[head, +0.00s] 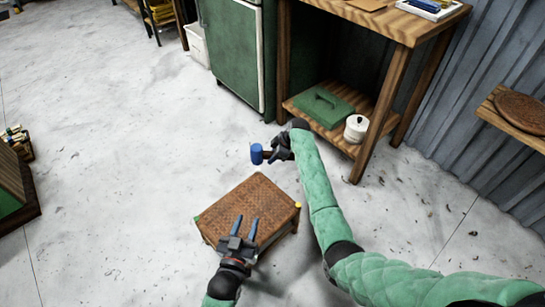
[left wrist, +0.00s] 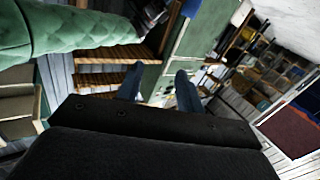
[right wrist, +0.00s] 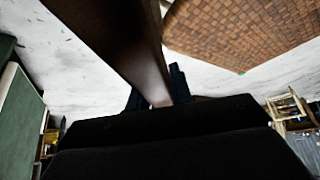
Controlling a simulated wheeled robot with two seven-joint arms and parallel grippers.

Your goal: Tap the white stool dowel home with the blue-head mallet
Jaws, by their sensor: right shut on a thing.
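The stool (head: 262,194) stands on the floor with its woven brown seat facing up. It also shows in the right wrist view (right wrist: 245,30). The brown handle (right wrist: 125,45) runs into the fingers in the right wrist view. My left gripper (head: 245,222) is open and empty over the seat's near part; its spread fingers show in the left wrist view (left wrist: 158,88).
A wooden workbench (head: 390,22) stands at the back right, with a green case (head: 322,107) and a white pot (head: 356,128) on its lower shelf. A green cabinet (head: 238,45) is beside it. The floor (head: 110,150) left of the stool is clear.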

